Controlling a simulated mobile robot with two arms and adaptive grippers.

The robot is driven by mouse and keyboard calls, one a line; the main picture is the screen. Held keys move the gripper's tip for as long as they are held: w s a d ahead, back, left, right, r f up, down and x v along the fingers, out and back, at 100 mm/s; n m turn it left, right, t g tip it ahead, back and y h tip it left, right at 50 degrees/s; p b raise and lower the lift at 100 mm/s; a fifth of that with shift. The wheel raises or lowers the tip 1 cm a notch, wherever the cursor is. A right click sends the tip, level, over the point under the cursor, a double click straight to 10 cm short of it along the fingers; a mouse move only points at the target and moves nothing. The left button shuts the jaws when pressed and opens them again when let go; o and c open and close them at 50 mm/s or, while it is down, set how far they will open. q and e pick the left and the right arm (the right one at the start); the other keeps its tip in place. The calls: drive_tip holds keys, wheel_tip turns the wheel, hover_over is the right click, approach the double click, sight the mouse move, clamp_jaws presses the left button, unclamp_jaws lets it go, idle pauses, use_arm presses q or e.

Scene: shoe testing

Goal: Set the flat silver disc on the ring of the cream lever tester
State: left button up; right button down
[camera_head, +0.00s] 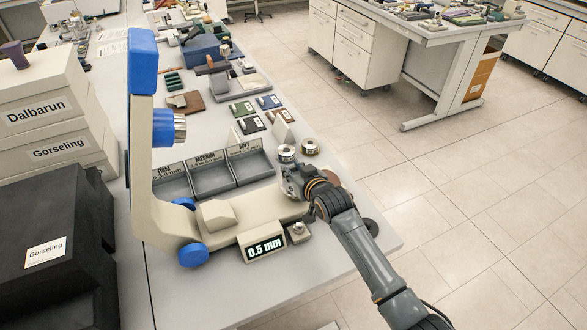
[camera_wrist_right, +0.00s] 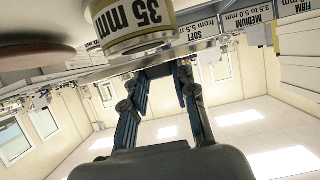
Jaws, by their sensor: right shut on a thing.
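The cream lever tester (camera_head: 230,219) stands on the table in the head view, with blue knobs, a tall cream arm (camera_head: 144,180) and a display reading 0.5 mm (camera_head: 264,247). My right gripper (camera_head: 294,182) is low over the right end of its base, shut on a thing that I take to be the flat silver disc. The gripper and arm hide most of that thing. In the wrist view the fingers (camera_wrist_right: 158,88) reach up to a grey, edge-on surface; I cannot tell disc from table there. I cannot make out the ring. My left gripper is out of view.
Close behind the gripper are two round metal pieces (camera_head: 287,153) (camera_head: 309,146); a 35 mm labelled cylinder (camera_wrist_right: 128,25) shows close in the wrist view. Grey trays (camera_head: 212,179) marked FIRM, MEDIUM and SOFT stand behind the tester. Stacked boxes (camera_head: 45,150) crowd the left.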

drive_tip(key=shift+f, duration=0.4)
drive_tip(key=c, duration=1)
unclamp_jaws()
drive_tip(key=v, duration=1.2)
drive_tip(key=shift+r, duration=0.1)
